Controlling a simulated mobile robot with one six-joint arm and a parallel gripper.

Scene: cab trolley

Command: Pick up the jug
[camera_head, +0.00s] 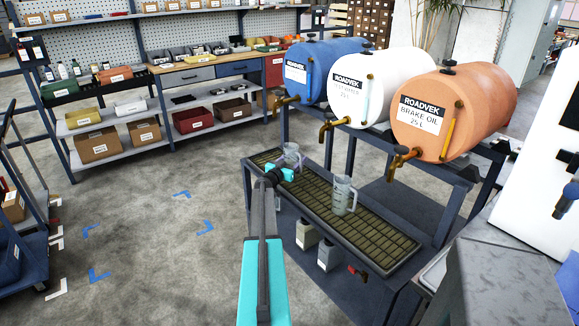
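A translucent grey jug (345,196) with a handle stands upright on the slatted drip tray (384,233) of the drum rack. My gripper (296,166) is at the end of my cyan and grey arm, over the tray's near edge.
Blue (322,68), white (380,84) and orange (455,108) drums with brass taps lie above the tray. Grey containers (306,232) stand on the rack's lower shelf. A workbench (205,72) with bins is at the back. Open floor lies to the left.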

